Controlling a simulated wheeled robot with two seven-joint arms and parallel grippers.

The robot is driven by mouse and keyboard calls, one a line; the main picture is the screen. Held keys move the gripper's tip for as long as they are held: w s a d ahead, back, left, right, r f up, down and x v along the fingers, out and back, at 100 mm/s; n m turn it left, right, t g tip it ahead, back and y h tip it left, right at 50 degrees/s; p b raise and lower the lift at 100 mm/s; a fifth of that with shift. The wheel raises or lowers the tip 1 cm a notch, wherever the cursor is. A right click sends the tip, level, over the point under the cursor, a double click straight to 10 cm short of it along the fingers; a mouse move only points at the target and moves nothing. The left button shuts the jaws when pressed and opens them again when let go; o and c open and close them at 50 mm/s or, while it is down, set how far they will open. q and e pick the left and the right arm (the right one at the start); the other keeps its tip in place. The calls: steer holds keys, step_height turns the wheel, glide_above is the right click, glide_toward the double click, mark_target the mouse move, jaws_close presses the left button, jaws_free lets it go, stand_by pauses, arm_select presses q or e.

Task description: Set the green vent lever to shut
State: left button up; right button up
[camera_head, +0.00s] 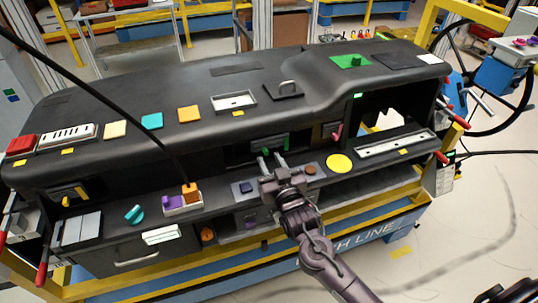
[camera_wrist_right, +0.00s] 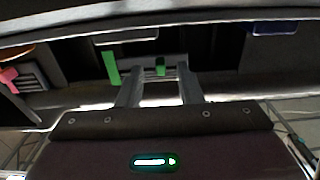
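The green vent lever (camera_head: 286,142) stands in a dark recess below the dashboard's top. In the right wrist view it is an upright green bar (camera_wrist_right: 110,67) to the left of my fingers. A smaller green piece (camera_wrist_right: 160,66) shows between the fingers there; I cannot tell whether it belongs to the same vent. My right gripper (camera_head: 272,160) is at the recess, its two fingers apart with nothing seen held between them. The fingers (camera_wrist_right: 160,82) point into the recess, and contact with the lever is not visible. My left gripper is not in view.
A pink lever (camera_head: 337,131) is in the recess to the right. The dashboard top (camera_head: 215,75) overhangs the recess. A black cable (camera_head: 100,95) crosses the left side.

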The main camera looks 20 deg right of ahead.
steer(key=shift+w, duration=0.85)
jaws_close()
